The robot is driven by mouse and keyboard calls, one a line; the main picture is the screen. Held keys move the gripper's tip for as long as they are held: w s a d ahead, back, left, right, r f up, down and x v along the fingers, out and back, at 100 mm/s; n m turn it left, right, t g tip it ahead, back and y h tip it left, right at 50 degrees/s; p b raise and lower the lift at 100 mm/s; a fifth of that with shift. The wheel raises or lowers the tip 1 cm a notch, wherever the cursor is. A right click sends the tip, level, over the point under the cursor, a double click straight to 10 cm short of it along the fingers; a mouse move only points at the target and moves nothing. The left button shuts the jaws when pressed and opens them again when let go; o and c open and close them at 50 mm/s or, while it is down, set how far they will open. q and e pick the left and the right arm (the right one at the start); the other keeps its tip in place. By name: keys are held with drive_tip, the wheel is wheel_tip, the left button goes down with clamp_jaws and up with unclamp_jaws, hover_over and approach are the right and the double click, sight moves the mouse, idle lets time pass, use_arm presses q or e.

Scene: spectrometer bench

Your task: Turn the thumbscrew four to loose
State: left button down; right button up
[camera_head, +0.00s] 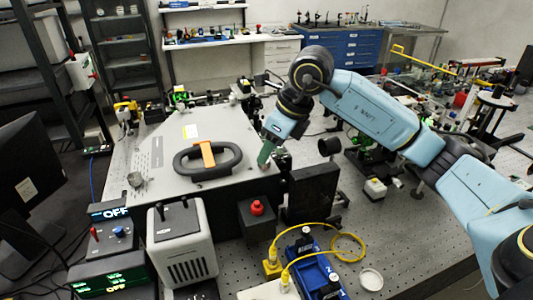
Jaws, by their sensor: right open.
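A large grey flat-topped housing (190,125) lies on the bench, with a black handle (208,161) with an orange grip on top. A round knurled thumbscrew (136,180) stands at its front left corner. Another small knob (232,100) shows at its back right. My right gripper (265,157) points down at the housing's front right corner, with its green finger close to the top. It is open; whether it touches a screw there I cannot tell, as the finger hides the spot. I cannot read which screw is number four. My left gripper is out of view.
A white power box (180,245), a red button box (257,212) and displays reading OFF (112,211) stand in front of the housing. A black block (311,190) stands close right of my gripper. Yellow cables (348,246) loop at the front. Optics crowd the right.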

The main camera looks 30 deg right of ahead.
sight(264, 168)
drive_tip(key=shift+x, duration=1.55)
drive_tip(key=c, duration=1)
